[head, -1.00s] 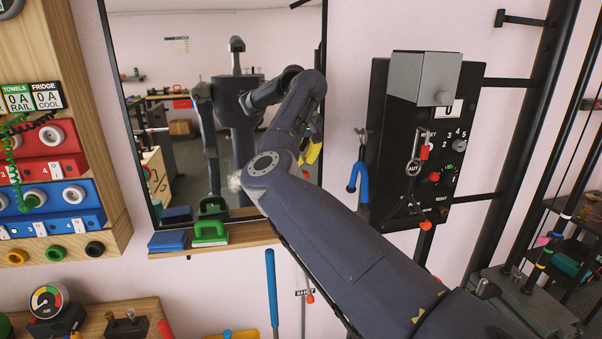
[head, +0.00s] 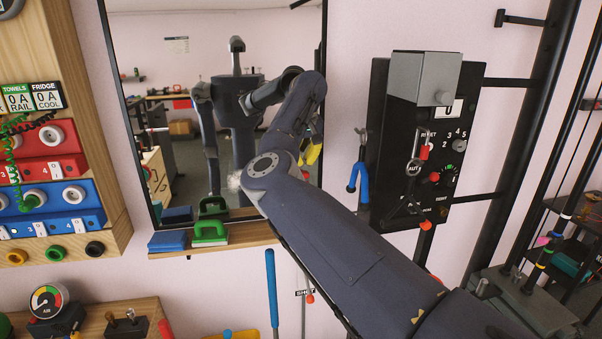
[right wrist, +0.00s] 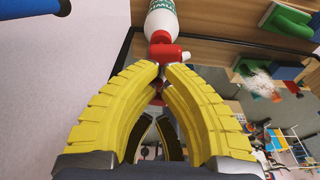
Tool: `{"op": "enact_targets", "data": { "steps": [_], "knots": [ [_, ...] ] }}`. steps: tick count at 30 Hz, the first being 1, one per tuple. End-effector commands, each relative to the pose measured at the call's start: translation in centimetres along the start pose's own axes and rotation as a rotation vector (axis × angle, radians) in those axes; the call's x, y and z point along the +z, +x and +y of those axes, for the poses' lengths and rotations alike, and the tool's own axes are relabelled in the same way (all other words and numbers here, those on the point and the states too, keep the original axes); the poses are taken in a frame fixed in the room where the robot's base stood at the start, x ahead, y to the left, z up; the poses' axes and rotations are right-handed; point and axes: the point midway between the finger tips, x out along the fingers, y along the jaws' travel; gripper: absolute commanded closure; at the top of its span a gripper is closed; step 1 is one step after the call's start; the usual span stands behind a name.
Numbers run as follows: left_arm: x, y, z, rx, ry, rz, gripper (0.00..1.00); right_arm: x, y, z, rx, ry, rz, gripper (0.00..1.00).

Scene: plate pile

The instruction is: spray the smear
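The smear is a whitish fuzzy patch (head: 235,182) low on the mirror, partly covered by my right arm. It also shows in the right wrist view (right wrist: 260,82), to the right of my fingers. A white spray bottle (right wrist: 161,18) with a green label and a red head is at the top of the right wrist view, head toward me. The yellow fingers of my right gripper (right wrist: 162,70) come together at the red head and look shut on it. In the head view my right gripper (head: 314,148) is mostly hidden behind my arm. My left gripper is not in view.
A wooden shelf (head: 250,238) below the mirror (head: 290,35) holds a green-handled block (head: 211,235) and a blue block (head: 167,241). A black control panel (head: 385,130) is on the right, with a blue-handled tool (head: 358,180) beside it. Wooden panels with switches stand left.

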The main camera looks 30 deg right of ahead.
Motion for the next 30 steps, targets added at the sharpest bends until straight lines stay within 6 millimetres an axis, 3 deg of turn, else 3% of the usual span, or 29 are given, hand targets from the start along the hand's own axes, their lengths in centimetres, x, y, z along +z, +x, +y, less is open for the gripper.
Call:
{"op": "enact_targets", "data": {
  "steps": [17, 30],
  "knots": [
    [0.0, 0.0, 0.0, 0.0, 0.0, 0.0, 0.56, 0.0, 0.1, 0.0, 0.0, 0.0, 0.0, 1.0],
    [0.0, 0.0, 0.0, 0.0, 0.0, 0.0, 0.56, 0.3, 1.3, 0.0, 0.0, 0.0, -0.001, 1.0]
  ]
}}
